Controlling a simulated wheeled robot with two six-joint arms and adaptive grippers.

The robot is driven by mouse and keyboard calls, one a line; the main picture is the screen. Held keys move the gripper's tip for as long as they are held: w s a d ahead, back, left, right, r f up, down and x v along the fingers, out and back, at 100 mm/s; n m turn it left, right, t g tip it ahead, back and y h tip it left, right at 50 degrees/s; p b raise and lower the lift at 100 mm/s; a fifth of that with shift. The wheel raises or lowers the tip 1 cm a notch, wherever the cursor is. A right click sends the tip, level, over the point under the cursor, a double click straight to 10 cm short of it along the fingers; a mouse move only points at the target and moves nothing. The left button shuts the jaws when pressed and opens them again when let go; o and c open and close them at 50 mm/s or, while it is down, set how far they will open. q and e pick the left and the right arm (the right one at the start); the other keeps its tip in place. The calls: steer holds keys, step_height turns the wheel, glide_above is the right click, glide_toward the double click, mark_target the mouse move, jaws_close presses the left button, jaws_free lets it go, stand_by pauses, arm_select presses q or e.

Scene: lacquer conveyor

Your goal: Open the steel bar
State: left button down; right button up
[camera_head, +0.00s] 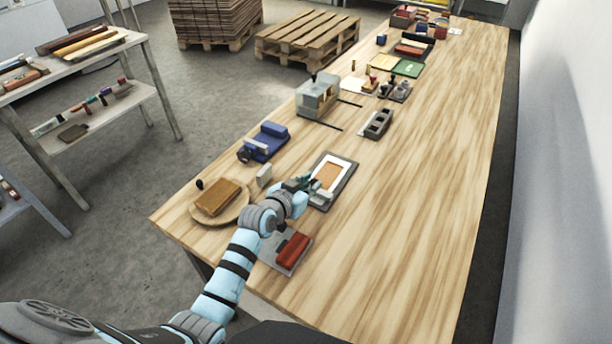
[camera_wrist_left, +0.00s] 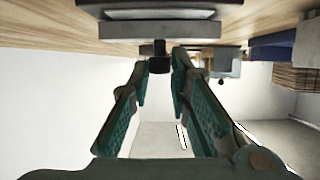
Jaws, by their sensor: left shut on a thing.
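A dark flat frame (camera_head: 347,181) with a white border and an orange-brown panel lies on the table. My left gripper (camera_head: 303,184) is at its near left edge. In the left wrist view, a grey steel bar (camera_wrist_left: 130,29) runs across the top of the picture. A small black knob (camera_wrist_left: 160,64) hangs from it between the fingertips of my left gripper (camera_wrist_left: 160,68), which is shut on the knob. In the head view my gripper hides the knob and part of the frame's edge. My right gripper is in neither view.
A round board with a brown block (camera_head: 218,197), a small grey block (camera_head: 264,175) and a blue device (camera_head: 266,142) stand left of my gripper. A red block (camera_head: 292,249) on a grey plate lies close to my forearm. The table's right side (camera_head: 420,220) is clear.

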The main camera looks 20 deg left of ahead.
arm_select(q)
steer(key=c, duration=1.5)
jaws_free()
steer(key=v, duration=1.2)
steer(key=shift+s, duration=0.1)
